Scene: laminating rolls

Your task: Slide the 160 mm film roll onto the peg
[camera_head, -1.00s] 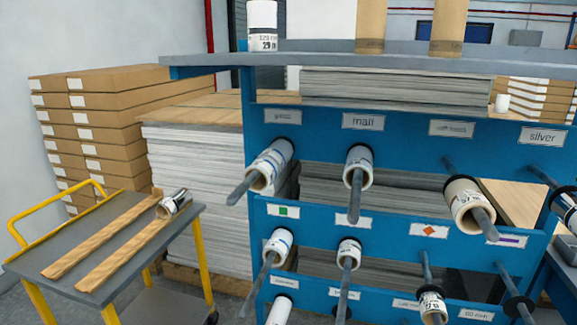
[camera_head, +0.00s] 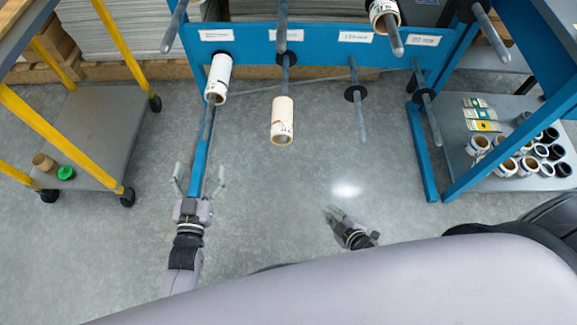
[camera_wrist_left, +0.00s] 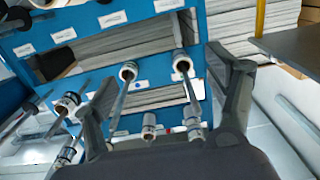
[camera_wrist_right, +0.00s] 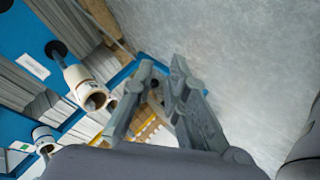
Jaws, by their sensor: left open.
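I cannot tell which roll is the 160 mm film roll; no readable label in view names it. On the lower row of the blue rack, a white roll (camera_head: 218,75) sits around the left peg (camera_head: 205,135). A cream roll (camera_head: 282,115) sits around the peg beside it, near its front end. The third peg (camera_head: 359,115) and the right one (camera_head: 430,118) are bare. My left gripper (camera_head: 198,180) is open and empty, in front of the left peg. My right gripper (camera_head: 338,213) is empty, low over the floor; its fingertips show a narrow gap in the right wrist view (camera_wrist_right: 160,64).
A yellow-framed cart (camera_head: 95,130) stands at left, with a brown roll (camera_head: 42,161) and green piece (camera_head: 66,173) on its lower shelf. At right, a grey shelf (camera_head: 525,180) holds several short rolls and colored cards. The floor (camera_head: 270,200) between is clear.

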